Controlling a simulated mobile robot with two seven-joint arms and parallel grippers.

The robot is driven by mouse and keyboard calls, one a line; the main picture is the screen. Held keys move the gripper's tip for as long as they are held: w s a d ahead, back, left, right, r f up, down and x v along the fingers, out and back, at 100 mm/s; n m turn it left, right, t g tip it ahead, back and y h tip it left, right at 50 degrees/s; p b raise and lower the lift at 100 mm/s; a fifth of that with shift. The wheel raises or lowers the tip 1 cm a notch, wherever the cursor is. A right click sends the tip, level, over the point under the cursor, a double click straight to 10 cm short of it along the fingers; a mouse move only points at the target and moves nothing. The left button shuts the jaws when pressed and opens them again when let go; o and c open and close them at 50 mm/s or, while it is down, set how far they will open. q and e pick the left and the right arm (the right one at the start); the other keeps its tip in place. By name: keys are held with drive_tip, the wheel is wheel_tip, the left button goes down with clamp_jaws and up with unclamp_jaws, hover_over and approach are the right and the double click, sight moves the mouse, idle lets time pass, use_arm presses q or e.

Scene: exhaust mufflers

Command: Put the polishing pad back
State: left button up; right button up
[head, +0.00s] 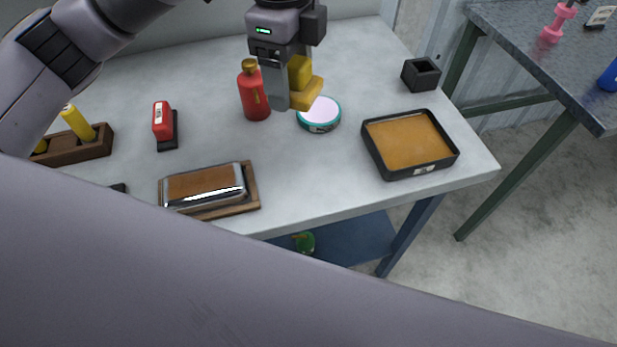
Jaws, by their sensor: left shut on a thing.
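My left gripper (288,92) is shut on a yellow block-shaped thing (304,90), which looks like the polishing pad. It is held over the back middle of the white table (330,185). The grey finger hides part of the pad. Just below and to the right is a round tin (319,116) with a teal rim and a pale top. In the picture the pad overlaps the tin's upper edge; I cannot tell whether they touch. My right gripper is not in view.
A red bottle (254,93) stands close left of the gripper. A black tray with a tan surface (410,141), a small black open box (421,74), a silver-sided block on a wooden base (205,188), a red-and-black item (163,122) and a wooden rack (90,147) surround clear tabletop.

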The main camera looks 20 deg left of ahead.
use_arm(q)
drive_tip(key=m, duration=0.2)
drive_tip(key=d+r+m+b, duration=0.1)
drive_tip(key=m, duration=0.1)
drive_tip(key=r+m, duration=0.1)
drive_tip(key=m, duration=0.1)
drive_tip(key=shift+s+d, duration=0.15)
drive_tip(key=shift+d, duration=0.25)
drive_tip(key=m, duration=0.1)
drive_tip(key=r+m, duration=0.1)
drive_tip(key=d+m+b, duration=0.1)
drive_tip(key=m, duration=0.1)
drive_tip(key=shift+s+r, duration=0.15)
drive_tip(key=shift+s, duration=0.1)
drive_tip(key=b, duration=0.2)
hover_over(307, 172)
wheel_tip(307, 172, down, 14)
drive_tip(key=shift+f, duration=1.15)
wheel_tip(307, 172, down, 3)
drive_tip(key=shift+f+b, duration=0.2)
drive_tip(key=shift+b, duration=0.2)
drive_tip(key=shift+f, duration=0.1)
drive_tip(key=o, duration=1)
